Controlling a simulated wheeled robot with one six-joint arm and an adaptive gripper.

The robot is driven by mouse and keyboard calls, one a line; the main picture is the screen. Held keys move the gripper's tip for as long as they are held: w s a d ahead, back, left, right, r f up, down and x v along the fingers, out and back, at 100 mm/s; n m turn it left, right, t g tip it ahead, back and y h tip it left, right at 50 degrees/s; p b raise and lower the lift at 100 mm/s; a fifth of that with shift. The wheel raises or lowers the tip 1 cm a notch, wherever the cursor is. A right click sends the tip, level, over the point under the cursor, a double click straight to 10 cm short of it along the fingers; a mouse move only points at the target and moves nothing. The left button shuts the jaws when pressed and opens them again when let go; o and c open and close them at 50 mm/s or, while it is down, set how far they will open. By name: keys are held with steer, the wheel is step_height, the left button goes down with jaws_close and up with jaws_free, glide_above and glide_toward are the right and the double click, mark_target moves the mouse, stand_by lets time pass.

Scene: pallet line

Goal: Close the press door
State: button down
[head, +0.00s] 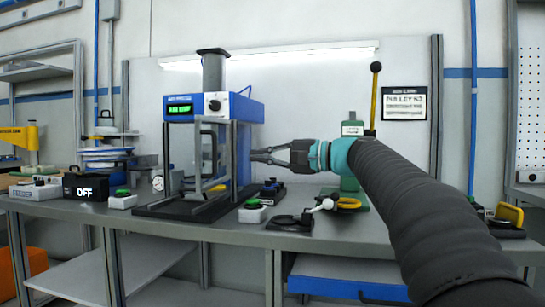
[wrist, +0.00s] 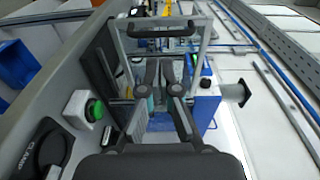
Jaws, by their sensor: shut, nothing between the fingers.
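The blue press (head: 243,106) stands on the bench, left of centre in the head view, with a lit green display. Its grey-framed door (head: 199,160) appears to stand open, swung out from the press front. In the wrist view the door frame (wrist: 121,48) crosses the upper middle, with a dark handle (wrist: 160,31) at its far end. My gripper (head: 254,155) is shut and empty at the right side of the press. It also shows in the wrist view (wrist: 160,72), pointing toward the door frame. Whether the fingertips touch anything cannot be told.
A green-button box (head: 253,211) and a dark clamp device (head: 290,221) sit at the bench front. A green lever stand (head: 352,128) with a yellow handle is to the right. A black box marked OFF (head: 85,187) and another green-button box (head: 122,199) are left of the press.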

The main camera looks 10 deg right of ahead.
steer(key=x, duration=0.9)
